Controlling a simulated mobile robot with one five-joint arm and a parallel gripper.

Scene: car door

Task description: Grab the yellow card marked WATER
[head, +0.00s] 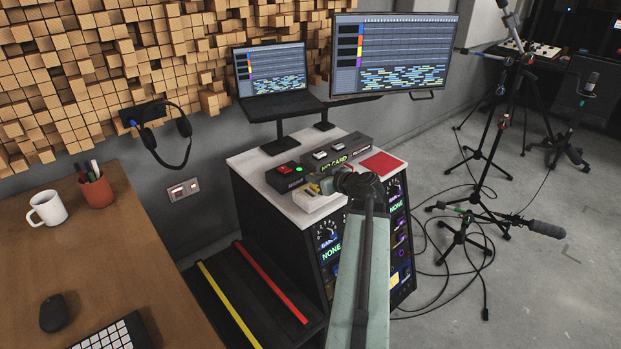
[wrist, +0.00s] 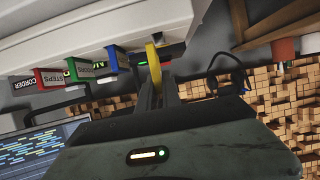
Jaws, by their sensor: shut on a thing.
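My gripper (wrist: 156,88) is shut on a thin yellow card (wrist: 152,65), which shows edge-on between the fingers in the wrist view. No lettering on it can be read from this angle. In the head view my gripper (head: 324,186) is over the white top of the console, and a small bit of yellow (head: 314,187) shows at its tip. My arm hides most of the card there.
Red (wrist: 55,78), green (wrist: 80,68) and blue (wrist: 112,58) labelled cards stand beside the yellow one. A "NO CARD" reader (head: 335,163) and red square (head: 382,164) are on the console. A laptop (head: 272,75) stands behind; a wooden desk (head: 120,270) is left.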

